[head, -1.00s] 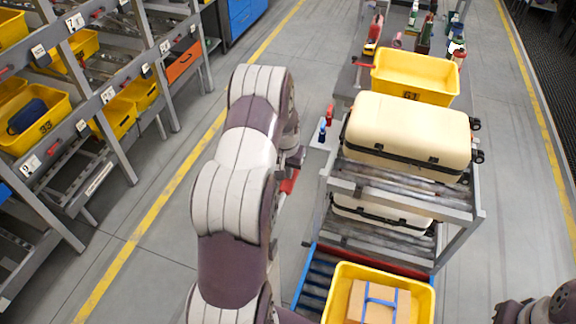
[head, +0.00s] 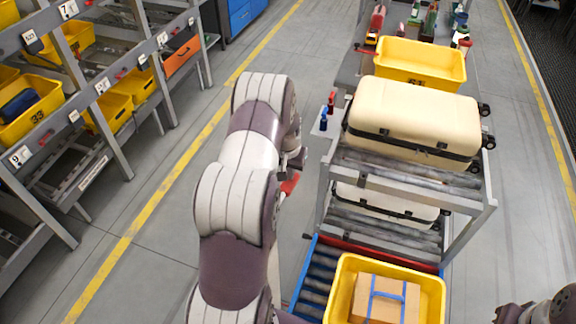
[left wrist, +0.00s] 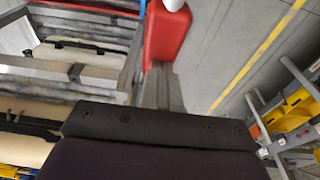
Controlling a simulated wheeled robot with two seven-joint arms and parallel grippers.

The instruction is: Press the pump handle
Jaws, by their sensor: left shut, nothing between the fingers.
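My left arm reaches forward down the middle of the head view. My left gripper (left wrist: 162,90) is shut and empty in the left wrist view, pointing away from the camera. A red block (left wrist: 166,34) with a white rounded end lies just beyond the fingers. I cannot tell whether they touch. A bit of red also shows beside my arm in the head view (head: 290,184). A small red bottle (head: 332,100) and a small blue bottle (head: 323,120) stand on a ledge left of the rack. I cannot make out which part is the pump handle. My right gripper is out of frame.
A roller rack (head: 488,210) carries a cream suitcase (head: 415,118), with another below. A yellow crate (head: 340,285) holding a carton (head: 386,297) sits in front. Another yellow crate (head: 420,62) stands behind. Shelving (head: 120,150) is on the left. Floor between is clear.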

